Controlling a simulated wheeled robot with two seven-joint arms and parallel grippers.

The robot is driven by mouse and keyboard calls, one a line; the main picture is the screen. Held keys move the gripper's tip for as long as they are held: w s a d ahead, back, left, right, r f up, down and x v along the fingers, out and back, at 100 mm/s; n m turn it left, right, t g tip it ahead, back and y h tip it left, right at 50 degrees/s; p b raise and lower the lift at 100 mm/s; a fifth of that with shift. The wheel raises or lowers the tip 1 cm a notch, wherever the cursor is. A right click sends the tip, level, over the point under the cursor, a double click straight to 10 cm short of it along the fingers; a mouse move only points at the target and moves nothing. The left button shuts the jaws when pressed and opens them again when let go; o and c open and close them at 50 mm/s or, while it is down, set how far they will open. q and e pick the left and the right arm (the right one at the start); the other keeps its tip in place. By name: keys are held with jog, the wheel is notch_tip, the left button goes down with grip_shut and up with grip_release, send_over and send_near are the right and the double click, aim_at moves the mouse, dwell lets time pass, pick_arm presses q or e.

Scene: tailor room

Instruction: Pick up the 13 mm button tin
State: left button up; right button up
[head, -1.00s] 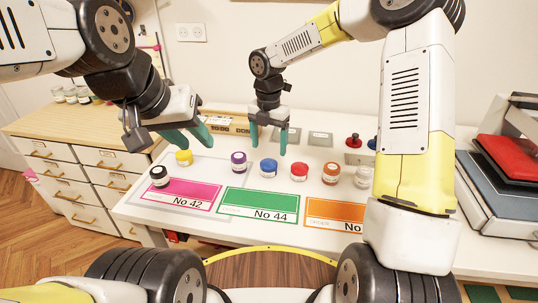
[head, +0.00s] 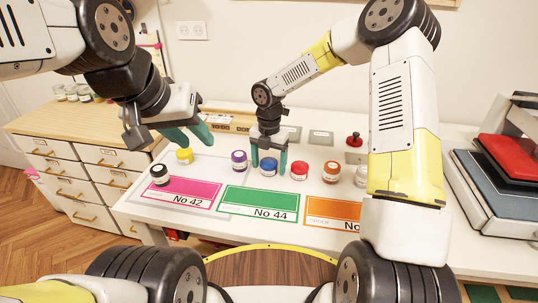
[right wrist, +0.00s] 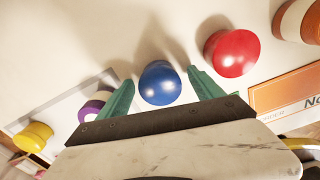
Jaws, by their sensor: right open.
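Several small button tins with coloured lids stand in a row on the white table; no size marking is readable, so I cannot tell which one is the 13 mm tin. My right gripper (head: 269,163) is open and points down at the blue-lidded tin (head: 268,170). In the right wrist view the blue lid (right wrist: 160,83) lies between the two green fingertips, with a gap on each side. A red-lidded tin (head: 299,171) stands just right of it and a purple-lidded tin (head: 239,161) to its left. My left gripper (head: 192,139) is open and empty above the table, near a yellow-lidded tin (head: 185,156).
A black-lidded tin (head: 159,175) is at the left, an orange-brown-lidded tin (head: 331,171) at the right. Pink (head: 183,188), green (head: 258,203) and orange (head: 338,212) order cards lie in front. A red-handled stamp (head: 354,141) stands behind. A press (head: 505,180) is far right.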

jog(key=c, duration=1.4)
jog(key=shift+c, duration=0.7)
jog(key=shift+r, duration=0.15)
